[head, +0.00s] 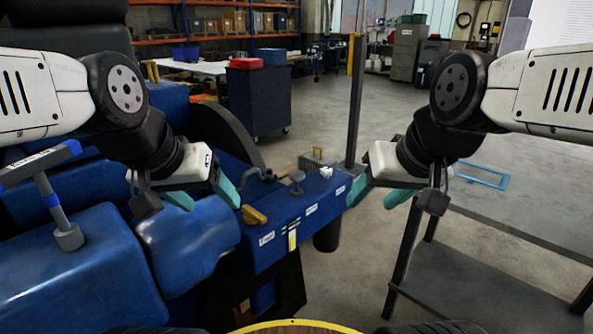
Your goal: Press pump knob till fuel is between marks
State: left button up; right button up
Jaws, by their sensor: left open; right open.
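A grey mushroom-shaped knob (297,178), probably the pump knob, stands upright on top of the blue panel box (283,232). A narrow pale upright strip (292,240), perhaps the fuel gauge, is on the box's front face; its marks and any fuel level are too small to read. My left gripper (207,198) is open and empty, left of the knob and apart from it. My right gripper (377,196) is open and empty, to the right of the box. Neither gripper touches the knob.
A yellow handle (254,215) and a dark bent lever (260,176) sit on the box left of the knob. Blue engine bodies (75,270) fill the left. A dark post (356,100) rises behind.

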jog(key=shift+c, duration=0.2)
jog(key=c, duration=0.3)
jog(key=shift+w+r, duration=0.3)
jog(key=shift+w, duration=0.05)
jog(key=c, duration=0.4)
jog(key=w+r, duration=0.1)
jog(key=w, duration=0.1)
jog(key=w+a+r+n+g, duration=0.1)
jog(key=w+r, duration=0.1)
jog(key=w, duration=0.1)
jog(key=w+r+n, duration=0.1)
jog(key=w+r, duration=0.1)
jog(key=shift+w+a+g, duration=0.2)
jog(key=shift+w+g, duration=0.1)
jog(key=shift+w, duration=0.05)
grip_shut()
jog(key=w+a+n+g, duration=0.1)
jog(key=w+a+n, duration=0.1)
jog(key=w, duration=0.5)
jog(key=w+a+n+g+h, duration=0.1)
jog(key=w+a+n+g, duration=0.1)
jog(key=w+a, duration=0.3)
jog(key=w+a+n+g+h, duration=0.1)
jog(key=w+a+n, duration=0.1)
jog(key=w, duration=0.7)
jog(key=shift+w+a+f, duration=0.35)
jog(key=shift+a, duration=0.55)
